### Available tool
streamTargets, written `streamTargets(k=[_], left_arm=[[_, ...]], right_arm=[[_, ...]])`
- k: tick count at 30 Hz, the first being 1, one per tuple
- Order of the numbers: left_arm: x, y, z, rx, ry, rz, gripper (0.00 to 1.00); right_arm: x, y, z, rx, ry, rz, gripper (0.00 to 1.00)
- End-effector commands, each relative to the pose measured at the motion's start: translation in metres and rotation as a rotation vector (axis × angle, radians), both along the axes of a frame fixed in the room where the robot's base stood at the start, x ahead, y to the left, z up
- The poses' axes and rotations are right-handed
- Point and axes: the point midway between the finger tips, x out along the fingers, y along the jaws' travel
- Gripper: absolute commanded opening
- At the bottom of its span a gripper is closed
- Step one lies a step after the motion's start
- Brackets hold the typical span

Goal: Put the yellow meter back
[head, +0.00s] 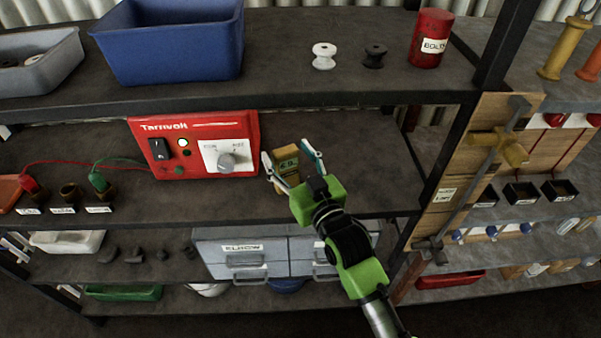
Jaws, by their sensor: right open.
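The yellow meter (287,168), with a small greenish display, is upright on the middle shelf (370,185), just right of the red Tarnvolt box (197,128). My right gripper (287,151) reaches in from the lower right. Its two fingers are spread on either side of the meter, and its open jaws are around it. I cannot tell whether a finger touches the meter. The gripper hides the meter's lower right part. My left gripper is not in view.
A blue bin (170,45), two spools and a red can (431,40) stand on the upper shelf. Red and green leads (100,180) lie left of the red box. The middle shelf is bare right of the gripper, up to a dark post (440,170).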

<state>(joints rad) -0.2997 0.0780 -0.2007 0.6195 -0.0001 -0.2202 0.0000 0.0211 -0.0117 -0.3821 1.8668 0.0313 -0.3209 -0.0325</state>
Motion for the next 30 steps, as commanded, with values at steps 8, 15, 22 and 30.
streamTargets(k=[8,15,22,30], left_arm=[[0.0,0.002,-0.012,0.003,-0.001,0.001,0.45],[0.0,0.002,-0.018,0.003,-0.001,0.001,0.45],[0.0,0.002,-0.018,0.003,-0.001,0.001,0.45],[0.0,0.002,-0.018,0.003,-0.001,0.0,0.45]], right_arm=[[-0.057,-0.023,-0.003,-0.001,0.002,0.001,0.59],[-0.09,-0.037,-0.002,-0.001,0.001,0.001,0.59],[-0.098,-0.04,0.001,0.0,-0.001,0.001,0.59],[-0.098,-0.04,0.001,0.0,-0.001,0.001,0.59]])
